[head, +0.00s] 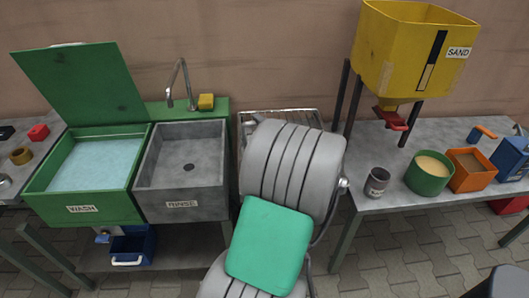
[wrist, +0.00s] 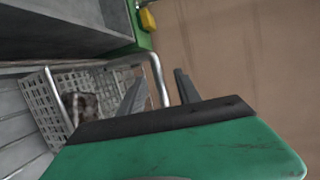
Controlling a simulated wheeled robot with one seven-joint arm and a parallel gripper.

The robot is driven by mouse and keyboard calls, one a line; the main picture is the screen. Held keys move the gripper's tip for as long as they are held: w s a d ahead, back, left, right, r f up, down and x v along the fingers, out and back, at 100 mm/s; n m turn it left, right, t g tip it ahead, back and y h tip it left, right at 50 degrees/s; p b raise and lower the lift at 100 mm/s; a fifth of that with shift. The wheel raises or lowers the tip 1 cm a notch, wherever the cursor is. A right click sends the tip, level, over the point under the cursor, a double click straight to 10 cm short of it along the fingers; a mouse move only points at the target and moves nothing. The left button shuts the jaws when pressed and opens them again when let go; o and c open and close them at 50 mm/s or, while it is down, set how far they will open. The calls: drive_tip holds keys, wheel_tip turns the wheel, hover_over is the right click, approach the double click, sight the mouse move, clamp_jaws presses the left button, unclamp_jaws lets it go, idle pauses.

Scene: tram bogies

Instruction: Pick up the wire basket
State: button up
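The wire basket (wrist: 42,112) is a pale metal mesh box at the left of the wrist view. A curved grey tube handle (wrist: 154,68) rises at its right side. Something brownish and blurred shows inside it. My gripper (wrist: 161,74) is open, its two dark fingers apart. The handle's right leg appears between the fingers in the picture; I cannot tell whether they touch it. In the head view my own arm hides the gripper and most of the area behind it; only a grey metal rim (head: 284,113) shows above the arm, probably the basket or its rack.
The grey rinse sink (head: 180,201) and green wash tank (head: 50,175) with raised lid (head: 82,85) stand left. A tap (head: 185,80) and yellow block (head: 206,102) are behind the sink. The right bench holds a dark cup (head: 377,184), green bowl (head: 416,181) and yellow sand hopper (head: 405,45).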

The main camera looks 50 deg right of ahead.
drive_tip(key=x, duration=0.6)
drive_tip(key=shift+a, duration=0.15)
drive_tip(key=shift+w+f, duration=0.1)
clamp_jaws()
idle(1.0)
